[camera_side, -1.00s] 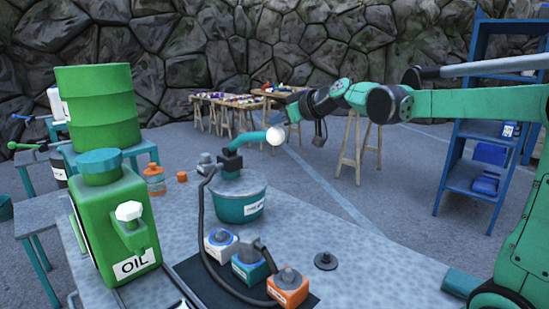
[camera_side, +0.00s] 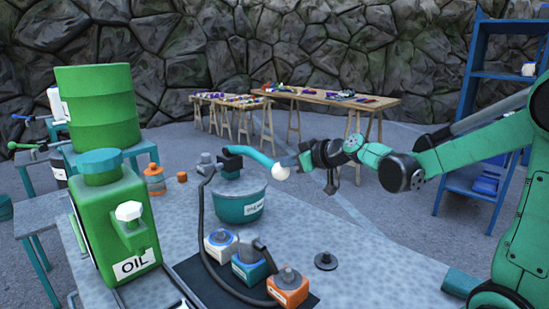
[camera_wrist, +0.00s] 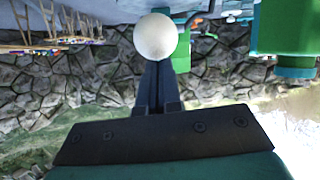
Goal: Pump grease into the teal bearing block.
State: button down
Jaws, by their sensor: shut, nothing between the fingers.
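The grease pump is a teal pot (camera_side: 240,205) with a black head (camera_side: 231,158). Its teal lever (camera_side: 258,160) slopes down to the right and ends in a white knob (camera_side: 280,173). My gripper (camera_side: 294,163) is shut and empty, right at the knob; whether it touches cannot be told. In the wrist view the knob (camera_wrist: 155,37) lies at the tips of my closed fingers (camera_wrist: 158,75). The teal bearing block (camera_side: 249,269) stands between two other blocks. A black hose (camera_side: 203,220) loops from the pump to the teal block, where its end appears seated on top.
A white-and-blue block (camera_side: 220,246) and an orange block (camera_side: 287,290) flank the teal one on a dark mat (camera_side: 205,285). A green oil can (camera_side: 117,225) stands at the left. A small black disc (camera_side: 325,261) lies on the right of the table.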

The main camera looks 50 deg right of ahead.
notch_tip(320, 180, down, 7)
jog(key=shift+f, duration=0.15)
dwell(0.4)
jog(key=shift+w, duration=0.15)
jog(key=s, duration=1.2)
jog(key=shift+a+r, duration=0.3)
jog(key=shift+r, duration=0.1)
jog(key=shift+a, duration=0.1)
dwell(0.5)
